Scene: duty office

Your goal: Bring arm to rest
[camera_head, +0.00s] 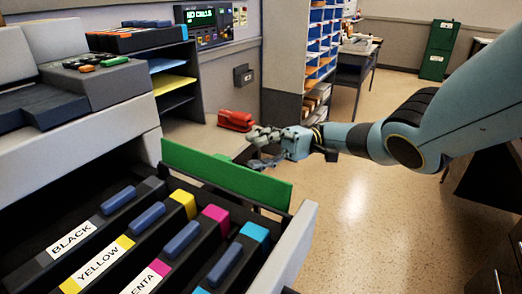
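My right arm (455,115), pale blue with black joints, comes in from the right edge and reaches left across the view. My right gripper (257,148) is at its end, just above and behind the top edge of a green panel (220,172). Its fingers are spread apart, and I see nothing between them. I cannot tell whether a finger touches the panel. My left arm and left gripper are not in view.
An open printer tray (297,240) with toner cartridges marked BLACK, YELLOW and a partly cut-off magenta label fills the lower left. A red object (236,121) lies behind the gripper. A shelf unit (285,60) stands behind. The floor (350,215) is clear below the arm.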

